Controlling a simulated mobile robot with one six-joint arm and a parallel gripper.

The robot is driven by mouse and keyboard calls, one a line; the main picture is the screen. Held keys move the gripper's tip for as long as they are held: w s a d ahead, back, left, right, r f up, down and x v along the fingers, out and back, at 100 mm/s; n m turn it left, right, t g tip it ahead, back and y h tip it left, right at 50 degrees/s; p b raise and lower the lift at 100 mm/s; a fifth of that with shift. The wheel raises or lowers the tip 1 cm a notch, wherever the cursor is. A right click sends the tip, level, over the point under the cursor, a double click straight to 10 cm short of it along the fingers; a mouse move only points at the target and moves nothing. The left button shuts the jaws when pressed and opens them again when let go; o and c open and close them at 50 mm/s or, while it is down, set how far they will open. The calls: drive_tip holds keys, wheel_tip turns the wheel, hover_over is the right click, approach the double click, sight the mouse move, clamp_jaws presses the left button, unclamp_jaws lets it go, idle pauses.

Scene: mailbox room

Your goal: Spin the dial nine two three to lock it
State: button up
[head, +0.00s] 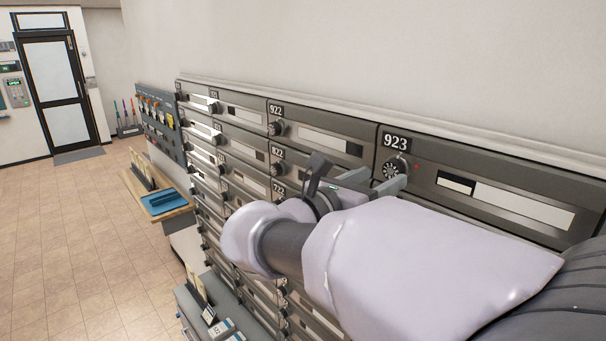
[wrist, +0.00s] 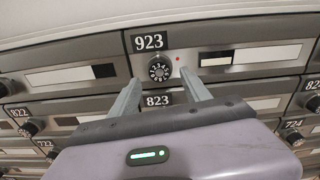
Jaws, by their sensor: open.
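The dial (head: 394,169) of box 923 is a round black knob with white markings, set below the number plate 923 (head: 395,141). The dial also shows in the wrist view (wrist: 159,69), with a small red light just to its right. Box 923's door (head: 510,190) is flush with the row and looks closed. My gripper (head: 388,182) is open. In the wrist view its two fingers (wrist: 162,82) stand apart, one to each side below the dial, with nothing between them. Whether a finger touches the dial or the panel, I cannot tell.
Other numbered boxes with dials, such as 922 (head: 276,128), fill the wall to the left and below. A wooden shelf with a blue tray (head: 165,201) juts out further left. The tiled floor (head: 70,240) is clear towards the door (head: 58,90).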

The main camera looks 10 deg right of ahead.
sight(393, 170)
drive_tip(key=shift+x, duration=1.3)
drive_tip(key=shift+c, duration=0.5)
clamp_jaws()
